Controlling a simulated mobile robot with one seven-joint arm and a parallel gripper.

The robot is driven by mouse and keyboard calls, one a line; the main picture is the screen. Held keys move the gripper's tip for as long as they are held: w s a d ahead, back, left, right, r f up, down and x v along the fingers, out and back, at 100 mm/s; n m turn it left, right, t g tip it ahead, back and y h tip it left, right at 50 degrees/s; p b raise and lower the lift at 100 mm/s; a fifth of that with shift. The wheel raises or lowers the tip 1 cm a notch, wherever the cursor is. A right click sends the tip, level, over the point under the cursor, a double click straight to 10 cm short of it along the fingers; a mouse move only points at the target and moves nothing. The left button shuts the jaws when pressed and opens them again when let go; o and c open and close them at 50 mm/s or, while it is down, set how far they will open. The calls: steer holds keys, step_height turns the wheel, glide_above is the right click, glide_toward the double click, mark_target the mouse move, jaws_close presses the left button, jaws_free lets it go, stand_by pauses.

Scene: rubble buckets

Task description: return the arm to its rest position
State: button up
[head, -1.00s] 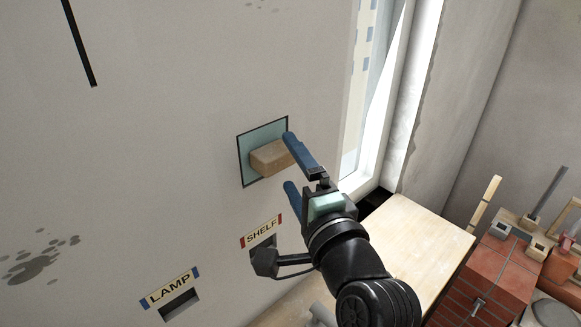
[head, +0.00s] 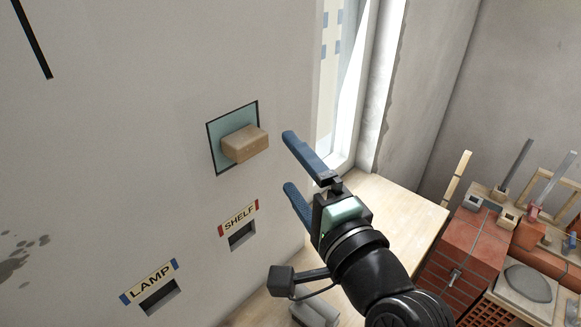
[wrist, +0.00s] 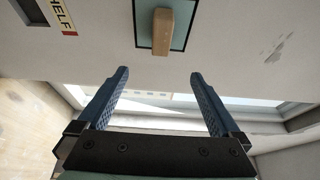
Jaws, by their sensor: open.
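My gripper (head: 293,167) is open and empty, its two blue fingers spread apart. In the head view it is right of a tan block (head: 244,144) that sticks out from a teal, dark-edged square (head: 217,150) on the wall. A visible gap separates the fingers from the block. In the wrist view my gripper (wrist: 158,95) shows both fingers with nothing between them. The block (wrist: 162,32) lies beyond the fingertips there, against the teal square (wrist: 144,32).
Below the square are a SHELF label (head: 239,218) and a LAMP label (head: 149,282), each over a slot. A window (head: 340,80) stands to the right. A pale wooden top (head: 400,215) lies behind my arm, with red brickwork (head: 468,246) and several items at the right.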

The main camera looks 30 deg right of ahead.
stand_by(0.3)
steer(key=w+a+r+n+t+b, duration=0.1)
steer(key=a+r+n+t+b, duration=0.45)
steer(key=a+r+n, duration=0.6)
steer(key=s+a+r+n+t+b, duration=0.3)
steer(key=s+a+r+n, duration=0.3)
steer(key=r, duration=0.4)
steer(key=shift+s+a+r+n+t+y, duration=0.15)
steer(key=shift+s+a+n+t+y, duration=0.25)
steer(key=shift+s, duration=0.35)
